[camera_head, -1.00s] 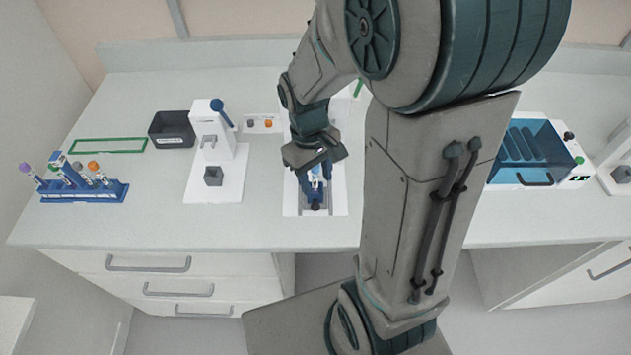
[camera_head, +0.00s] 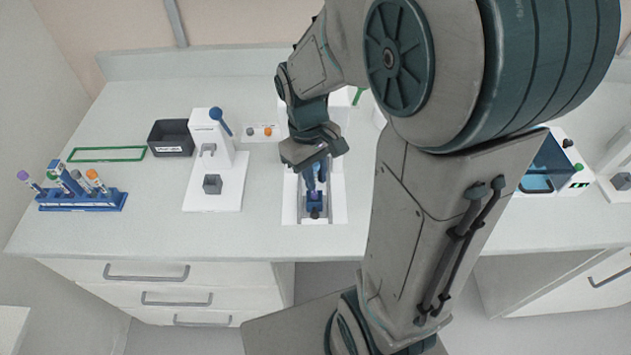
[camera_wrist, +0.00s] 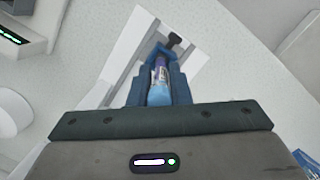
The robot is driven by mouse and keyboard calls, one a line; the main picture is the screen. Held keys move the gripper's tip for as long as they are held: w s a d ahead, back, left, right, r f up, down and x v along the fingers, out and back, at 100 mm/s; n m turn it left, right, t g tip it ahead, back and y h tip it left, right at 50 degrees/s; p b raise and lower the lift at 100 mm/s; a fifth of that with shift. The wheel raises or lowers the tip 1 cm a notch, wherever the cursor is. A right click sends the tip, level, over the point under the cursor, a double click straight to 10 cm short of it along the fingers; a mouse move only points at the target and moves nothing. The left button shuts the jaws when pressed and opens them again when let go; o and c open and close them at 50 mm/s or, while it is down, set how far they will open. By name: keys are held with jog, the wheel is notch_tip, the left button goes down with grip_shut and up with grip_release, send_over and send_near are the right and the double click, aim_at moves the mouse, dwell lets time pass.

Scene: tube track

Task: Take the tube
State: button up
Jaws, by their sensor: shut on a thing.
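My gripper (camera_head: 314,190) points down over a white track unit (camera_head: 335,207) on the bench. In the wrist view, its blue fingers (camera_wrist: 157,92) are shut on a tube (camera_wrist: 159,78). The tube has a light blue body, a white label and a purple cap. A blue holder (camera_head: 315,203) with a dark knob sits at the track's front end, right by the tube. I cannot tell whether the tube is still seated in the holder. My fingers hide part of the tube in the head view.
A blue rack (camera_head: 85,205) with several capped tubes stands at the left. A white device with a blue lever (camera_head: 220,170) and a dark bin (camera_head: 170,138) stand between. A blue-windowed box (camera_head: 545,165) is at the right, partly behind my arm. The front-left bench top is clear.

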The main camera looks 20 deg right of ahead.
jog(key=s+r+b, duration=0.1)
jog(key=s+r, duration=0.7)
jog(key=s, duration=0.3)
jog(key=shift+s+d, duration=0.25)
jog(key=shift+s, duration=0.1)
jog(key=shift+c, duration=0.3)
